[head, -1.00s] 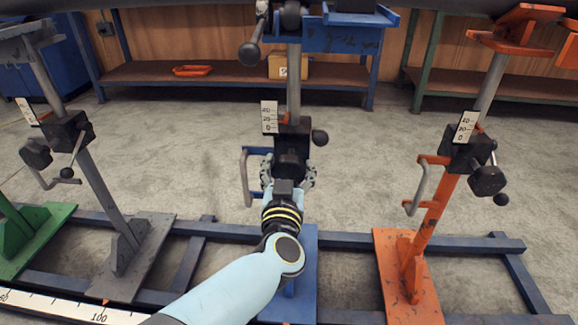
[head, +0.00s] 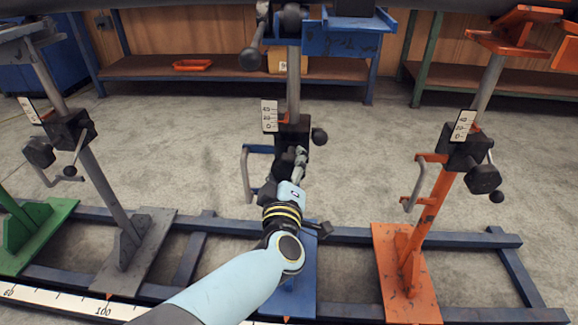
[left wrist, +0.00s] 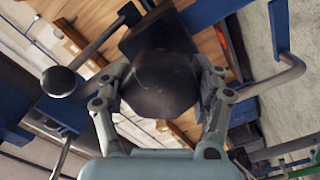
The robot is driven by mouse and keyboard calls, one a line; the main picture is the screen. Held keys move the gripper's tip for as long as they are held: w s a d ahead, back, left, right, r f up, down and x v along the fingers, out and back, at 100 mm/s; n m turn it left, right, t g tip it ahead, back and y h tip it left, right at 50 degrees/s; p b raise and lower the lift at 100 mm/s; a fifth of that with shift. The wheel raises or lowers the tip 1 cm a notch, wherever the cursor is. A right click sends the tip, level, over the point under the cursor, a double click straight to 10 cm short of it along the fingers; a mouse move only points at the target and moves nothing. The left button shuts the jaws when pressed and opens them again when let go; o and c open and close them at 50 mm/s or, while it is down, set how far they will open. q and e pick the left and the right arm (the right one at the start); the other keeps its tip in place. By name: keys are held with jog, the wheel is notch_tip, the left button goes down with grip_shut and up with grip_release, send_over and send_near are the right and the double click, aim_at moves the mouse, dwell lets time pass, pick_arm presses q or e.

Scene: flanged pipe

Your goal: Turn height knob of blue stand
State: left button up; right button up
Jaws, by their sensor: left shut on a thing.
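The blue stand stands in the middle of the head view, with its blue base plate (head: 303,270) on the floor rails. Its black height knob (head: 286,161) faces me on the dark clamp block, partly hidden by my gripper. My left gripper (head: 285,173) is shut on this knob. In the left wrist view the dark, faceted knob (left wrist: 160,82) sits between the two fingers of my left gripper (left wrist: 160,90), one on each side. A white height scale (head: 269,115) with an orange pointer is beside the post. My right gripper is not in view.
A bent grey handle (head: 246,175) is left of the knob, and a small black ball (head: 319,136) is right of the block. A grey stand (head: 104,190) is to the left and an orange stand (head: 428,210) to the right.

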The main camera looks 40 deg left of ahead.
pick_arm(q)
jog(key=n+b, duration=0.1)
jog(key=n, duration=0.4)
jog(key=shift+f+n, duration=0.1)
jog(key=shift+n, duration=0.6)
jog(key=shift+n+b, duration=0.5)
jog(key=shift+n, duration=1.1)
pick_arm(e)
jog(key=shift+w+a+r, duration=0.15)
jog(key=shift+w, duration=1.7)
pick_arm(q)
jog(key=o, duration=1.1)
jog(key=shift+o, duration=0.3)
jog(key=shift+r, duration=0.2)
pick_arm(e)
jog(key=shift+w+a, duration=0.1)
